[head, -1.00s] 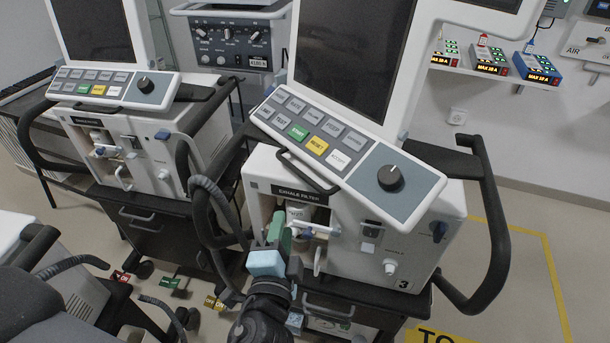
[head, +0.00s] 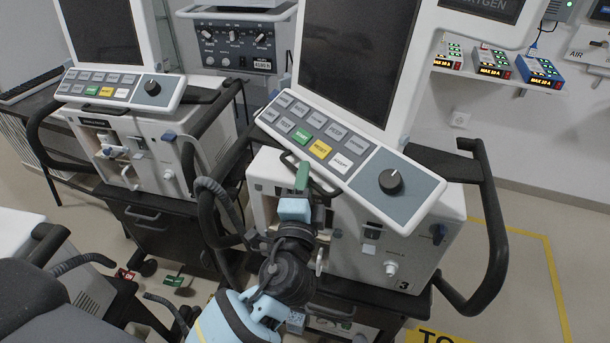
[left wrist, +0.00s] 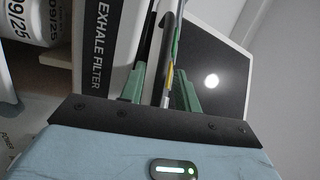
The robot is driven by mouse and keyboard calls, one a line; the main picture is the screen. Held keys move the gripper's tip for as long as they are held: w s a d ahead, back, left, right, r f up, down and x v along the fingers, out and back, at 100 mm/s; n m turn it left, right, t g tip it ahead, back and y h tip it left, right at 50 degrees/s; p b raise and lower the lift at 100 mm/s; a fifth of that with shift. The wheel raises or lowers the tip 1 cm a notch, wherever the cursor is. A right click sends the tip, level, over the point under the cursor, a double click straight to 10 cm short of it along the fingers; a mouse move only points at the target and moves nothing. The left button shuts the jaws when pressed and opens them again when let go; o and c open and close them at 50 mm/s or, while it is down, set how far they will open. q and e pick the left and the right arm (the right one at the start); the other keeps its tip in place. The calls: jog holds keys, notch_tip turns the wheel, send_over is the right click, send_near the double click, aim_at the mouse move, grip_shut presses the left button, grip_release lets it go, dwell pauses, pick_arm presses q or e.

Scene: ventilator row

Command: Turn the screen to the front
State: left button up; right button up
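The screen (head: 352,55) of the near ventilator is dark in a white frame, above a sloping button panel (head: 310,140) with a dark knob; together they sit askew on the white body (head: 375,245). A dark handle (head: 325,188) runs below the panel's front edge. My left gripper (head: 303,178) is at this handle, its green fingers partly hidden by my wrist. In the left wrist view the fingers (left wrist: 163,92) stand apart on either side of a thin dark bar or edge, with the screen (left wrist: 225,75) behind. I cannot tell whether they touch it. My right gripper is not in view.
A similar ventilator (head: 150,145) stands at the left, with hoses (head: 215,205) between the two. A black side rail (head: 490,235) curves at the right. Several small labelled units (head: 490,62) sit on a wall shelf. The floor at the right is clear.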

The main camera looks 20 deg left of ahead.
pick_arm(q)
jog(key=shift+w+a, duration=0.1)
jog(key=shift+w, duration=0.3)
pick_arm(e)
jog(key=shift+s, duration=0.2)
pick_arm(q)
jog(key=shift+c, duration=0.2)
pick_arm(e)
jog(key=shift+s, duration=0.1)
pick_arm(q)
grip_shut()
jog(key=shift+f, duration=0.1)
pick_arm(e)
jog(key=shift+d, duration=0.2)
